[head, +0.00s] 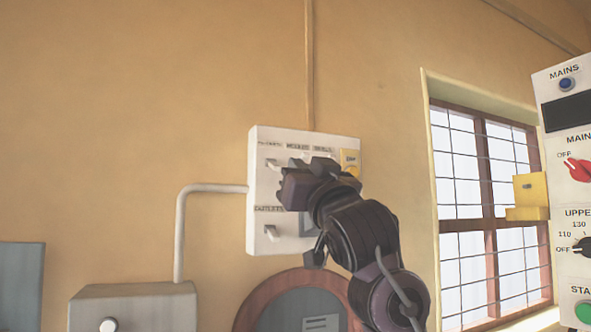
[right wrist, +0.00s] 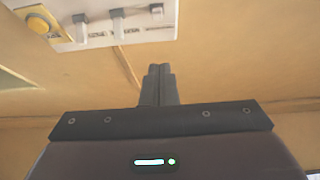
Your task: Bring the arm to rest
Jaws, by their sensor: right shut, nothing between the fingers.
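My right arm comes up from the bottom right in the head view. Its dark gripper (head: 300,186) is in front of a white wall switch panel (head: 259,175) and hides part of it. In the right wrist view the two grey fingers (right wrist: 158,85) are together with nothing between them. The panel (right wrist: 150,28) shows at the top of that view, apart from the fingers. My left gripper is in neither view.
The panel has several toggle switches (head: 271,233) and a yellow part with a round button (head: 352,168). A control cabinet (head: 577,200) stands at the right edge. A grey box (head: 135,310) and a round red-rimmed disc (head: 252,305) are below. A barred window (head: 485,180) is on the right.

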